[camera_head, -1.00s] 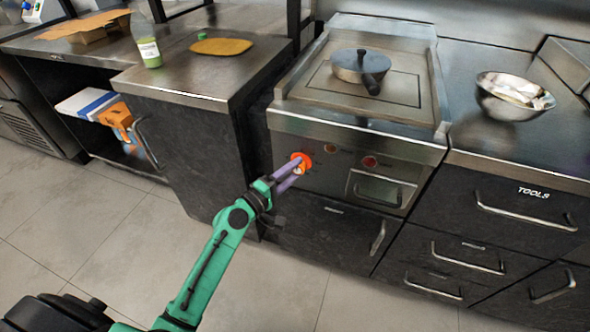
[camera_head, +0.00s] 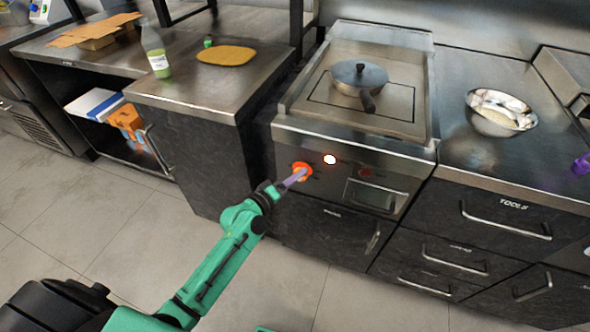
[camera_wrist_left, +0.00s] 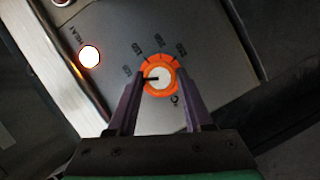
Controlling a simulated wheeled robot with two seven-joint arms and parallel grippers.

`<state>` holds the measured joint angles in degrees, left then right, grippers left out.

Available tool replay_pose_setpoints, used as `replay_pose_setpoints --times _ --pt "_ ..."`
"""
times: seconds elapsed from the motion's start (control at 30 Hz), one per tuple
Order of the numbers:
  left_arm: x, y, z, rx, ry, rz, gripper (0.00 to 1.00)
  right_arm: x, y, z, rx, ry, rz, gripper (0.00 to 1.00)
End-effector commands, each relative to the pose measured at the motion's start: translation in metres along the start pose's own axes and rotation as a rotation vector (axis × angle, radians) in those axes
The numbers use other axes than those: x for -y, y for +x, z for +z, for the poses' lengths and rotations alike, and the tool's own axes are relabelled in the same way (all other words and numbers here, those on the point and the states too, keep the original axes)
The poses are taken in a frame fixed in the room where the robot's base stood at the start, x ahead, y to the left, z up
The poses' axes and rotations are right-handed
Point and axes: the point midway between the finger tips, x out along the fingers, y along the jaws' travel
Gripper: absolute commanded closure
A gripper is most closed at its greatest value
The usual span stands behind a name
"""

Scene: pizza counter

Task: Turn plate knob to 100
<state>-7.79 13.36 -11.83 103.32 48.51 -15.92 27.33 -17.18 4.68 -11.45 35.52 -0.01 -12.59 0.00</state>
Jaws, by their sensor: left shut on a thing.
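The plate knob (camera_head: 301,171) is an orange dial on the front panel of the stove. In the left wrist view the plate knob (camera_wrist_left: 158,75) has a white centre with a dark pointer that points left, close to the leftmost printed number, which seems to be 100. My left gripper (camera_head: 294,178) reaches it from the front. Its purple fingers (camera_wrist_left: 158,100) lie on both sides of the knob and are shut on it. My right gripper (camera_head: 582,163) shows only as a purple tip at the right edge; its opening cannot be told.
The HEAT lamp (camera_wrist_left: 90,56) glows bright white. A lidded pan (camera_head: 359,76) sits on the hot plate above. A metal bowl (camera_head: 500,113) stands on the right counter. A bottle (camera_head: 155,50) and a yellow board (camera_head: 226,55) are on the left counter. Drawer handles (camera_head: 505,222) stick out below.

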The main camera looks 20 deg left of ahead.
Motion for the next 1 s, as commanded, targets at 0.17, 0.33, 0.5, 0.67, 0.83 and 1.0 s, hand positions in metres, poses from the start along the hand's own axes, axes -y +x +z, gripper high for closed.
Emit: replay_pose_setpoints --times 0.17,0.33,0.5,0.67,0.83,1.0 --pt "-0.008 0.0 -0.002 0.001 0.103 -0.04 1.0 -0.001 -0.026 -0.002 0.001 0.001 0.0 0.37" --pt "-0.006 0.001 -0.001 -0.001 0.172 -0.068 1.0 -0.001 -0.037 -0.003 0.001 0.001 0.0 0.37" --pt "-0.004 0.001 -0.001 -0.001 0.208 -0.082 1.0 -0.001 -0.041 -0.004 0.001 0.001 0.0 0.37" --pt "-0.003 0.001 0.0 -0.002 0.216 -0.085 1.0 -0.001 -0.042 -0.004 0.001 0.001 0.0 0.37" --pt "-0.003 0.001 0.0 -0.002 0.216 -0.085 1.0 0.0 -0.041 -0.004 0.0 0.001 0.0 0.37" --pt "-0.003 0.001 0.0 -0.002 0.216 -0.085 0.22 0.001 -0.041 -0.004 0.0 0.001 -0.002 0.37"
